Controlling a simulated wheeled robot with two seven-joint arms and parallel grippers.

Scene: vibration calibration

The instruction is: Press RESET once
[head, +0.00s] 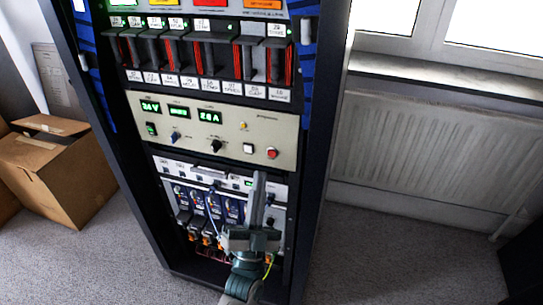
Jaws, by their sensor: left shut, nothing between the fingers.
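A tall dark rack (329,120) stands in the middle of the head view. Its beige panel (190,143) has green displays, two knobs, a small yellow button or lamp (242,125), a white square button (249,148) and a red button (271,153). The lettering is too small to read, so I cannot tell which control is RESET. My left gripper (259,176) is shut and empty, pointing up in front of the lower modules, with its tips just below the white and red buttons in the picture. I cannot tell whether it touches anything. My right gripper is out of view.
Slotted modules (212,55) fill the rack above the beige panel. Below it are a light panel and blue modules (232,210) with cables, partly hidden by my left gripper. A cardboard box (55,170) stands at left; a radiator (425,150) is at right. Grey carpet is clear beside the rack.

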